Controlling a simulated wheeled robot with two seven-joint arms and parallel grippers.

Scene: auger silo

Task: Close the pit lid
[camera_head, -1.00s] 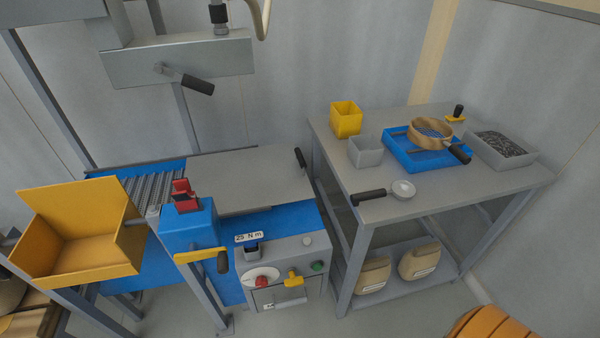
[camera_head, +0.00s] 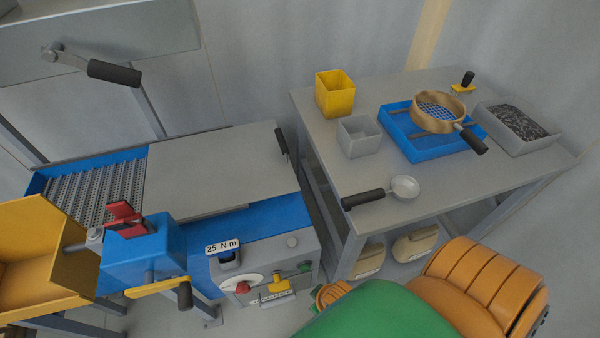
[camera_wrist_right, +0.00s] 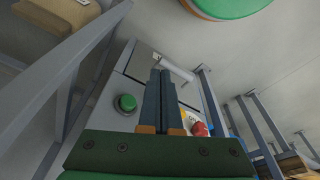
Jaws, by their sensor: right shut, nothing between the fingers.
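The pit lid (camera_head: 225,168) is a flat grey plate with a black handle (camera_head: 282,140) at its right end. It lies on the blue pit frame (camera_head: 275,212) in the head view. To its left the metal grating (camera_head: 95,188) lies uncovered. My right gripper (camera_wrist_right: 161,74) is shut and empty in the wrist view, pointing at the front of the grey control box. It is not touching the lid. My right arm shows at the lower right of the head view; its gripper is not clearly visible there. My left gripper is in neither current view.
The control box (camera_head: 265,258) has a green button (camera_wrist_right: 125,103), a red knob (camera_wrist_right: 199,129) and a yellow handle. A blue crank unit (camera_head: 145,250) and yellow hopper (camera_head: 45,225) stand left. A side table (camera_head: 430,192) holding bins, a sieve and a scoop stands right.

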